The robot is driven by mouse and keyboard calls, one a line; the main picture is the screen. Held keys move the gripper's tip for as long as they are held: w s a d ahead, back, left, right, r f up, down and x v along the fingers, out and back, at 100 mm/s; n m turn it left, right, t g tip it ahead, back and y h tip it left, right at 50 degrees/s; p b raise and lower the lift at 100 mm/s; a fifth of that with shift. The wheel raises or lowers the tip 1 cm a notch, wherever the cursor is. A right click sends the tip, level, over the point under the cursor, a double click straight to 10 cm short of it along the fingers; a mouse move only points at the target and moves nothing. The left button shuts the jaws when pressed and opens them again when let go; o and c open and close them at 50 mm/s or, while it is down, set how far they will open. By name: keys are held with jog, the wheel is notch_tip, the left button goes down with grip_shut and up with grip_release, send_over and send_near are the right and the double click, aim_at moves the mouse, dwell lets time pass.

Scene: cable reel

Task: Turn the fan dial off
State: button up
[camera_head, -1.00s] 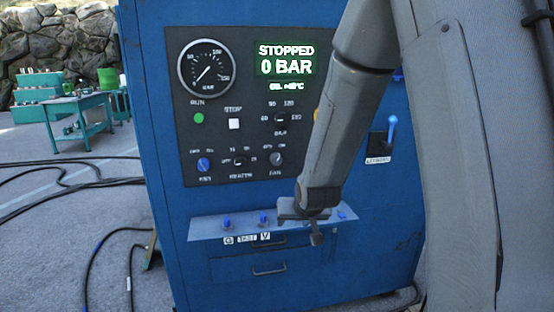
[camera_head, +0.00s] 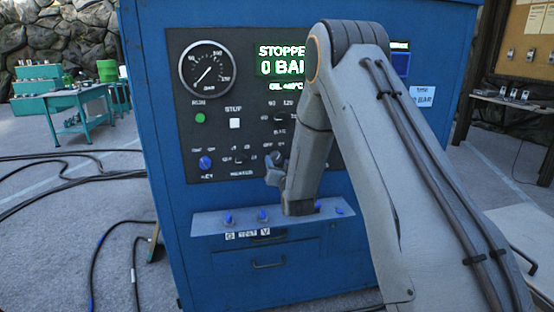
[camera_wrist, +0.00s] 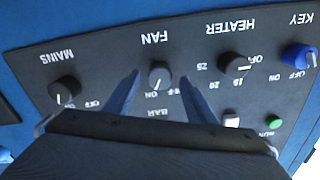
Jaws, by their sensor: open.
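The fan dial (camera_wrist: 159,76) is a black round knob under the label FAN, shown upside down in the wrist view. Its pale pointer mark is toward the ON label. My gripper (camera_wrist: 160,79) is open, with one blue-looking finger on each side of the dial and small gaps between. Whether the fingertips reach past the knob's face is unclear. In the head view my gripper (camera_head: 276,162) is at the lower right of the dark control panel (camera_head: 214,130), and my arm hides most of the fan dial there.
The heater dial (camera_wrist: 236,64) and blue key knob (camera_wrist: 298,56) lie to one side, the mains dial (camera_wrist: 65,89) to the other. A shelf with blue levers (camera_head: 245,221) juts out below the panel. The display (camera_head: 282,60) reads 0 BAR, partly covered by my arm.

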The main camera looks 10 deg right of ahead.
aim_at(277, 159)
jog(key=shift+w+p, duration=0.3)
jog(key=shift+w, duration=1.2)
jog(key=shift+c, duration=0.5)
jog(key=c, duration=0.9)
jog(key=shift+c, duration=0.2)
jog(key=shift+n+b, duration=0.3)
jog(key=n+b, duration=0.3)
jog(key=n, duration=0.2)
jog(key=shift+n+b, duration=0.3)
jog(key=n+b, duration=0.3)
jog(key=n, duration=0.2)
jog(key=shift+d+n, duration=0.1)
jog(key=shift+n, duration=0.2)
